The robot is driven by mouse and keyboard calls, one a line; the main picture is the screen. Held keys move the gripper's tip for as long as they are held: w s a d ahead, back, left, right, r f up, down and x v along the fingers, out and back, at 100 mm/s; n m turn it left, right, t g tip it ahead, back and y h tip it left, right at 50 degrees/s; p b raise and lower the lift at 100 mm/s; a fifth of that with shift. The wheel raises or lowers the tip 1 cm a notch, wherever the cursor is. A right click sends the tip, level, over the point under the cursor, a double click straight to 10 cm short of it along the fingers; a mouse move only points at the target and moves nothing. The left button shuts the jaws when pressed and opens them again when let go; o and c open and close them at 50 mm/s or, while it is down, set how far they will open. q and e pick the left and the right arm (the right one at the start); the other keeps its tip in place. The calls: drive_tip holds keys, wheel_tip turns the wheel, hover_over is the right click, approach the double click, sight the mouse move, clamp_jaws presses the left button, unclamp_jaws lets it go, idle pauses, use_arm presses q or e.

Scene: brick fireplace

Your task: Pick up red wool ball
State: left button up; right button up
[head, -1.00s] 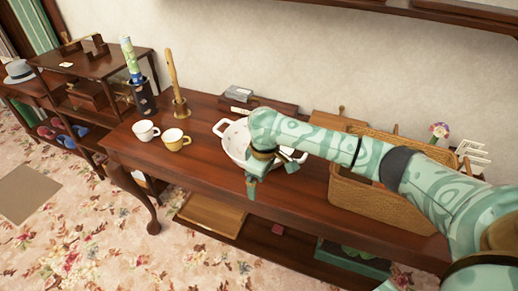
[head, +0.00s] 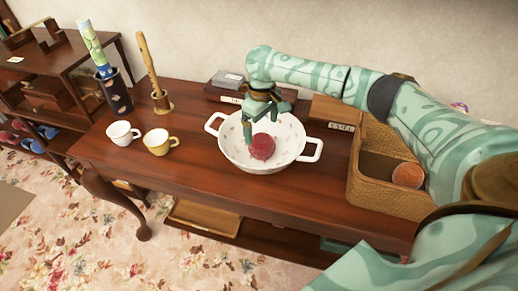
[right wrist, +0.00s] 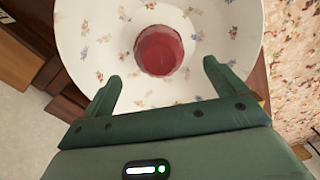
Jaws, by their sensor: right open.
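The red wool ball (head: 262,147) lies inside a white two-handled bowl (head: 308,152) on the wooden table. In the right wrist view the ball (right wrist: 158,50) sits on the flower-patterned inner surface of the bowl (right wrist: 95,55). My right gripper (head: 265,119) is open and empty, over the bowl and close to the ball. In the right wrist view its two fingers (right wrist: 162,74) are spread apart, with the ball ahead of the gap between them. My left gripper is not in view.
A wicker basket (head: 385,198) with an orange-brown round thing (head: 408,175) stands to the right. Boxes (head: 228,80) lie behind the bowl. The table front (head: 215,190) is clear.

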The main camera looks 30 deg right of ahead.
sight(262, 138)
wheel_tip(262, 138, down, 3)
drive_tip(key=shift+r+b, duration=0.2)
drive_tip(key=shift+b, duration=0.1)
drive_tip(key=shift+f, duration=0.45)
drive_tip(key=shift+f+b, duration=0.25)
drive_tip(key=shift+b, duration=0.15)
drive_tip(key=f+b, duration=0.1)
drive_tip(key=f, duration=0.1)
drive_tip(key=f+b, duration=0.2)
drive_tip(key=f, duration=0.1)
drive_tip(key=shift+s+d, duration=0.15)
drive_tip(key=shift+s, duration=0.05)
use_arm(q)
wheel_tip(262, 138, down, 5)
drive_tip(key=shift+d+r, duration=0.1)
use_arm(e)
drive_tip(key=shift+r, duration=0.2)
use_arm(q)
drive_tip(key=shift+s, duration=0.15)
use_arm(e)
drive_tip(key=c, duration=1.1)
